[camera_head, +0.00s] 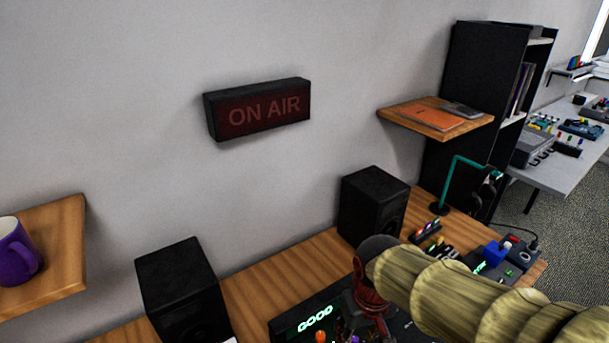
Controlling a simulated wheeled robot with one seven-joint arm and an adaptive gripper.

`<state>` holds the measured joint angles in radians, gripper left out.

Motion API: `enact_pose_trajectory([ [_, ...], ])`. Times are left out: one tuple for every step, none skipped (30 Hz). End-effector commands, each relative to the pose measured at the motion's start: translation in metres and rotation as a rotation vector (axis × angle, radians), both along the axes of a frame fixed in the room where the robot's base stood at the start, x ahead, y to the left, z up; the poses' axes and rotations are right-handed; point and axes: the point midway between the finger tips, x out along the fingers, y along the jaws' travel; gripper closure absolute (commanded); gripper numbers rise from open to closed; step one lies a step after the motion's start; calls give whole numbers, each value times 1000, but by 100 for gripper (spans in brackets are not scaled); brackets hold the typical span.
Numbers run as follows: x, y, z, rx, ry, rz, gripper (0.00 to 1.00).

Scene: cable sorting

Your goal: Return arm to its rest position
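My arm, in a ribbed khaki sleeve, reaches in from the lower right of the head view. My gripper (367,305), dark red and black, points down over the black console (290,326) on the wooden desk. The console has a lit green display and coloured knobs. The gripper's fingertips are small and dark against the console, so I cannot tell whether they are open, shut or holding anything. Cables near the fingers cannot be made out.
Two black speakers (374,207) (182,290) stand on the wooden desk (275,276). A teal stand (450,180) and small devices (497,262) are at the right. A purple mug (17,252) sits on a left shelf. An ON AIR sign (258,108) hangs on the wall.

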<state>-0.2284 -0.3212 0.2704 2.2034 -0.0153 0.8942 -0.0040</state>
Motion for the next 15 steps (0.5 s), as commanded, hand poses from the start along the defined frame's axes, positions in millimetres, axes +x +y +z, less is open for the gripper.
enact_pose_trajectory([
  [-12,-11,15,12,-41,-28,60],
  [-20,-16,22,17,-62,-42,60],
  [-29,-24,32,25,-93,-63,60],
  [-36,-29,38,31,-115,-77,60],
  [-42,-34,43,36,-138,-92,60],
  [-50,-40,51,41,-170,-111,60],
  [-56,-45,57,45,-193,-125,60],
  [-61,-48,62,49,-216,-138,60],
  [-67,-53,69,53,-248,-154,60],
  [-70,-57,74,56,-270,-166,60],
  [-73,-60,79,58,-292,-176,60],
  [-76,-64,86,60,-318,-189,60],
  [-77,-66,91,61,-337,-197,60],
  [-78,-68,96,62,-355,-204,60],
  [-78,-71,102,62,-374,-214,60],
])
